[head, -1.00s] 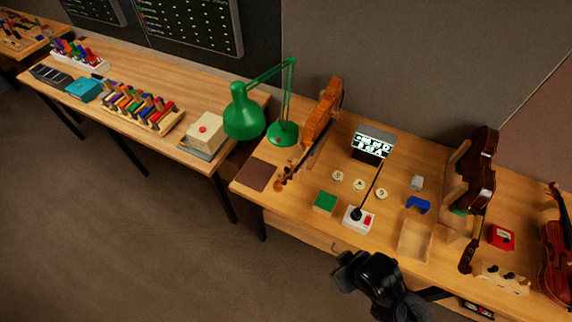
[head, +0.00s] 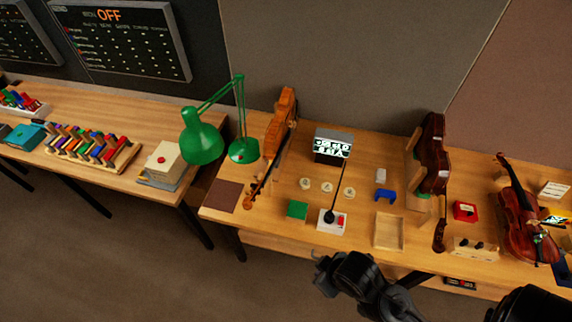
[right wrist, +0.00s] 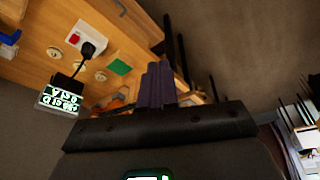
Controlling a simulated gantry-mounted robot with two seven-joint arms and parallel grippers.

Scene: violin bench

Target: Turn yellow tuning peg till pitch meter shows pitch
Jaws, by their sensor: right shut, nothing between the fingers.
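My right gripper (head: 324,276) is in front of the bench's front edge in the head view. In the right wrist view its dark fingers (right wrist: 157,84) are together and empty. A black display box (head: 332,147) with glowing pale characters stands at the back of the bench; it may be the pitch meter, and it also shows in the right wrist view (right wrist: 61,99). One violin (head: 279,127) stands on edge at the left, its scroll towards the front. Another (head: 432,155) stands further right, and a third (head: 520,215) leans at the far right. I cannot make out a yellow peg. My left gripper is not in view.
A white box with a red switch and black stalk (head: 331,222) stands beside a green block (head: 297,209). An open wooden tray (head: 389,231) is to the right. A green lamp (head: 203,142) rises at the left. The floor before the bench is clear.

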